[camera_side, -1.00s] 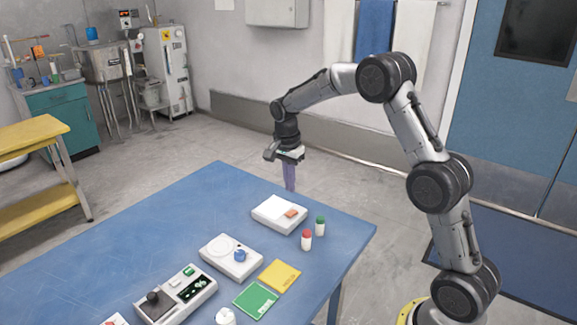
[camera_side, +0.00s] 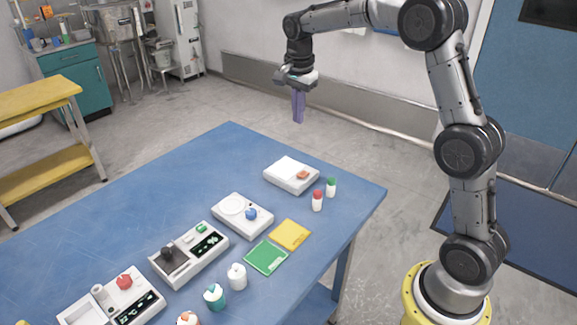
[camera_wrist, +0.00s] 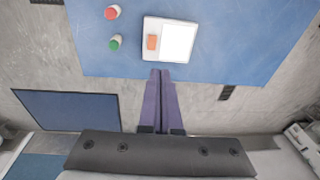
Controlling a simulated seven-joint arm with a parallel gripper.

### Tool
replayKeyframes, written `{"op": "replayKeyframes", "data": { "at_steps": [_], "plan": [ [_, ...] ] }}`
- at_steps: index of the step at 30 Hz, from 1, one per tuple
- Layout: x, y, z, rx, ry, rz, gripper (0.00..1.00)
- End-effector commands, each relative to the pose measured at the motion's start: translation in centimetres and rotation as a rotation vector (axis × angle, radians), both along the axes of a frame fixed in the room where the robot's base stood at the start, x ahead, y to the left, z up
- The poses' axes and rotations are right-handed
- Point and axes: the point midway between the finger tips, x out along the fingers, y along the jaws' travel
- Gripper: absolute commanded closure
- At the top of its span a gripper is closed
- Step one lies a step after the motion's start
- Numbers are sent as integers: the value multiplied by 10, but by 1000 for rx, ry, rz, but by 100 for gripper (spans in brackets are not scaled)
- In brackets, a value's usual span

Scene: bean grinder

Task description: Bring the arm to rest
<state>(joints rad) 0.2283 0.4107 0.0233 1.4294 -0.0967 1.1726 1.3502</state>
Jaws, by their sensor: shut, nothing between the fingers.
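My gripper (camera_side: 298,106) hangs pointing down in the side view, above and beyond the far edge of the blue table. Its purple fingers are together and hold nothing. In the wrist view the closed fingers (camera_wrist: 160,100) point toward the white device with an orange button (camera_wrist: 172,41). That device also stands at the table's far right corner in the side view (camera_side: 287,172), and the fingers are clear of it.
The blue table (camera_side: 130,215) bears a red-capped bottle (camera_side: 317,202), a green-capped bottle (camera_side: 331,187), a green card (camera_side: 266,258), a yellow card (camera_side: 291,235) and several white devices. A yellow bench (camera_side: 40,100) stands at left. The space around my gripper is free.

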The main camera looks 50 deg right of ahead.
Motion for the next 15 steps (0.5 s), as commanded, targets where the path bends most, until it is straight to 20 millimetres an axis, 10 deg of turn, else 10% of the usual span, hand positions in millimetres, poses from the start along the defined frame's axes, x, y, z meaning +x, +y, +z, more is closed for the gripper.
{"op": "replayKeyframes", "data": {
  "at_steps": [6, 15],
  "plan": [
    [-55, 43, 77, -22, -134, 96, 100],
    [-162, 92, 113, -81, -253, 450, 100]
  ]
}}
